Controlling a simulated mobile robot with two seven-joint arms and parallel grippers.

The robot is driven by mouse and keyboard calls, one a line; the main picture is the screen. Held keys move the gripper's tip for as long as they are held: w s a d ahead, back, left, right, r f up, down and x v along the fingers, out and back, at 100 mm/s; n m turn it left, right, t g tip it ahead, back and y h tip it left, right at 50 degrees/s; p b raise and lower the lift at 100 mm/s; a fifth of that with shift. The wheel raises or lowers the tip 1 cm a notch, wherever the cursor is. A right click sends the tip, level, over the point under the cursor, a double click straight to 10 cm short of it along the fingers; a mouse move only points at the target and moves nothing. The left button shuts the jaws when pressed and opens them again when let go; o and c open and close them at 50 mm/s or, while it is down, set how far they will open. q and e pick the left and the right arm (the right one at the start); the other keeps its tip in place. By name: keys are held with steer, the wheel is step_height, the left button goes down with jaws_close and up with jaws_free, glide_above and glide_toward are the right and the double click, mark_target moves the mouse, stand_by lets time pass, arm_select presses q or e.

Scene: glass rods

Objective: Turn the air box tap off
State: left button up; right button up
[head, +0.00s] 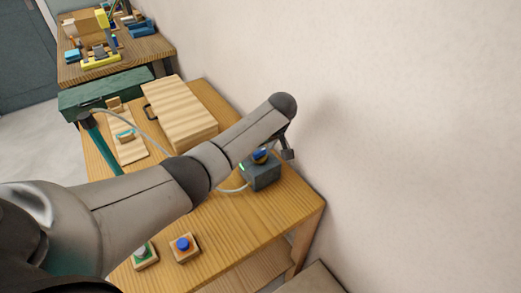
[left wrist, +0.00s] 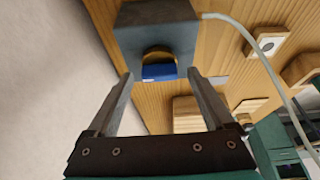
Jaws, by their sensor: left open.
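The air box (head: 262,174) is a dark grey box near the wall end of the wooden table, with a blue tap (head: 260,155) on it and a small green light on its left side. My left arm reaches across the table, and my left gripper (head: 288,154) is beside the tap, partly hidden by the arm. In the left wrist view the air box (left wrist: 158,28) is ahead, and the blue tap (left wrist: 159,72) with its brass-coloured base lies between the open fingers of the left gripper (left wrist: 160,78). I see no contact. My right gripper is not in view.
A pale hose (left wrist: 245,35) runs from the air box. A wooden block (head: 180,112) and a board (head: 127,135) lie further back. A blue button (head: 183,244) and a green-based button (head: 144,255) sit at the front. The wall (head: 400,110) is close on the right.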

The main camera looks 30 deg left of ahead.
arm_select(q)
steer(key=c, duration=1.4)
